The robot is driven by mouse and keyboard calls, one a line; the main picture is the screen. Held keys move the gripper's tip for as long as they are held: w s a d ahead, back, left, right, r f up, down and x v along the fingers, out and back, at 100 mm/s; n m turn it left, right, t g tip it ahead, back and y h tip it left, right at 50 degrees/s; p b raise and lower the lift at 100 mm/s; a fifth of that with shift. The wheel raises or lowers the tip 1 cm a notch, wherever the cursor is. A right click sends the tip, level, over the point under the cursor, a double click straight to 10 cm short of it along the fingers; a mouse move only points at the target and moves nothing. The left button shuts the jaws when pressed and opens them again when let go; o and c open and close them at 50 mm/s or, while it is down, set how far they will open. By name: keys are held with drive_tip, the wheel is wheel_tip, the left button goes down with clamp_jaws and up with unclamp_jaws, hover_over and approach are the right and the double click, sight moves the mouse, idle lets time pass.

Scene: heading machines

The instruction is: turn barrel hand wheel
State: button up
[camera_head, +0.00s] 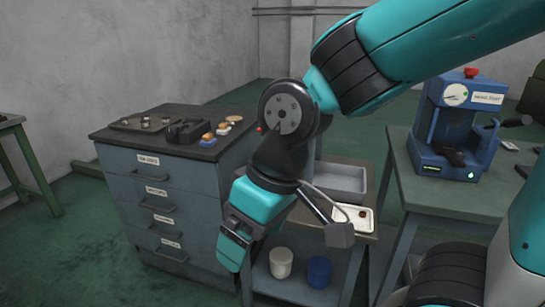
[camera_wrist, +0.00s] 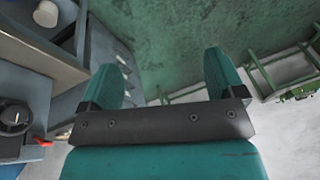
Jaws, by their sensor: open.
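I cannot make out a barrel hand wheel for certain in either view. My gripper (camera_head: 232,250) hangs at the end of my arm in the head view, in front of the drawer cabinet's right side, pointing down. In the wrist view, the two teal fingers of my gripper (camera_wrist: 163,78) stand wide apart with nothing between them. A blue machine (camera_head: 455,125) with a round gauge, a red top knob and a dark side handle stands on the right bench, well away from my gripper. An olive-brown object (camera_head: 535,92) is cut off at the right edge.
A grey drawer cabinet (camera_head: 170,205) carries a tray and small parts. A low cart with a grey bin (camera_head: 342,180), a white pot (camera_head: 281,262) and a blue pot (camera_head: 319,271) stands behind my gripper. The right bench (camera_head: 445,190) is close by. Green floor lies open behind.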

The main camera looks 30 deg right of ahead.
drive_tip(key=w+d+f+m+t+h+b, duration=0.3)
drive_tip(key=w+d+f+h+b, duration=0.3)
drive_tip(key=w+d+f, duration=0.3)
drive_tip(key=w+d+f+m+t+h+b, duration=0.35)
drive_tip(key=w+d+f+h+b, duration=0.3)
drive_tip(key=w, duration=0.45)
drive_tip(key=w+d+r+t+h+b, duration=0.1)
drive_tip(key=w+d, duration=0.4)
drive_tip(key=d, duration=0.1)
drive_tip(key=w+d+r+t+h+b, duration=0.1)
drive_tip(key=w+d+h, duration=0.1)
drive_tip(key=w+d, duration=0.3)
drive_tip(key=w+d+r+t+h+b, duration=0.1)
drive_tip(key=w+d, duration=0.4)
drive_tip(key=d, duration=0.2)
drive_tip(key=shift+w+d+t+h, duration=0.1)
drive_tip(key=shift+w+t+h, duration=0.05)
drive_tip(key=shift+t+h, duration=0.15)
drive_tip(key=c, duration=0.9)
